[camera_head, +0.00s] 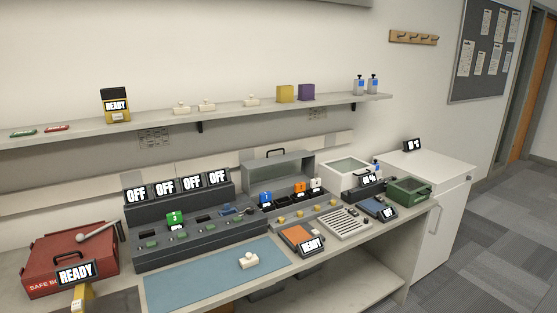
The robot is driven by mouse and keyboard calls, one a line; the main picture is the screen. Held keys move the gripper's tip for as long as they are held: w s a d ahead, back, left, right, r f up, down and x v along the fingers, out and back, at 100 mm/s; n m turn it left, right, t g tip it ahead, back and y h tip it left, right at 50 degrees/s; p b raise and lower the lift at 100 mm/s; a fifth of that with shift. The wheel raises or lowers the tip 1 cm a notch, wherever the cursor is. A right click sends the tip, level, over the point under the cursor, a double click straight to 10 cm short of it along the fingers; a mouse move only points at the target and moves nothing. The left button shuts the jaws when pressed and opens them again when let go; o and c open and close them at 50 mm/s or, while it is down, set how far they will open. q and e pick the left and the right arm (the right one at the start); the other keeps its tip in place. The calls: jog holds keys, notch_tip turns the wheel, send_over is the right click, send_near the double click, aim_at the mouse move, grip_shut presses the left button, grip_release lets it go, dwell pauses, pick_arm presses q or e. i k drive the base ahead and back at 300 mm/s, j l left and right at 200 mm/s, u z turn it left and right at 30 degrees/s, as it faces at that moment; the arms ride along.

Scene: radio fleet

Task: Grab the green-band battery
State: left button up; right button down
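I cannot pick out a battery with a clear green band at this size. Green-coloured candidates are a green block marked 3 (175,218) standing in the dark charger-like rack (200,250), small green pieces (152,244) along that rack's front, and a flat green item (22,132) at the left end of the wall shelf. A pale block (248,260) lies on the blue mat (190,281); no green shows on it. Neither of my grippers is in view.
Several OFF displays (165,189) stand behind the rack. Blue (265,198) and orange (299,187) numbered blocks stand right of it. A red box (70,264) is at left, a green container (408,190) at right. The wall shelf (225,112) holds pale blocks.

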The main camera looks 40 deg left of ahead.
aim_at(175, 219)
jog(key=u, duration=1.95)
jog(key=i+l, duration=0.35)
jog(key=l, duration=0.25)
jog(key=i+l+u, duration=0.1)
jog(key=l, duration=0.25)
jog(key=i+l, duration=0.25)
